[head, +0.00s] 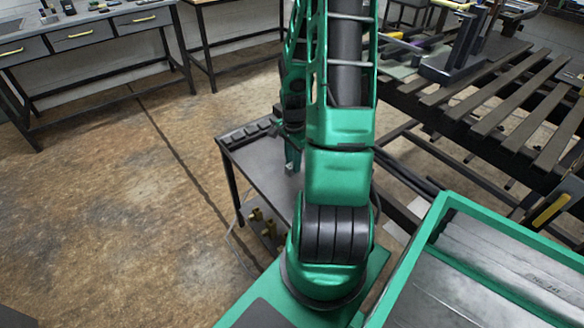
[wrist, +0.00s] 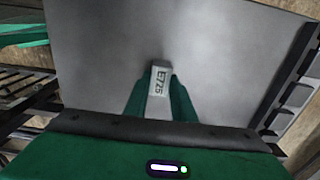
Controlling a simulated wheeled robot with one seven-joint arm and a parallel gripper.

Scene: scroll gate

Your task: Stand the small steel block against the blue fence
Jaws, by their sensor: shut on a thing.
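The small steel block (wrist: 160,82) is a narrow pale grey piece with a label reading E725. It sits between the two green fingers of my gripper (wrist: 159,92) in the wrist view, and the gripper is shut on it. The fingers point toward a bare grey tabletop (wrist: 110,50); whether the block touches it I cannot tell. I see no blue fence in either view.
The small grey table (head: 262,165) has a row of dark blocks (head: 245,132) along one edge, also at the right in the wrist view (wrist: 292,95). A slatted dark bench (head: 500,105) stands at the right. A green-rimmed metal tray (head: 440,222) is near.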

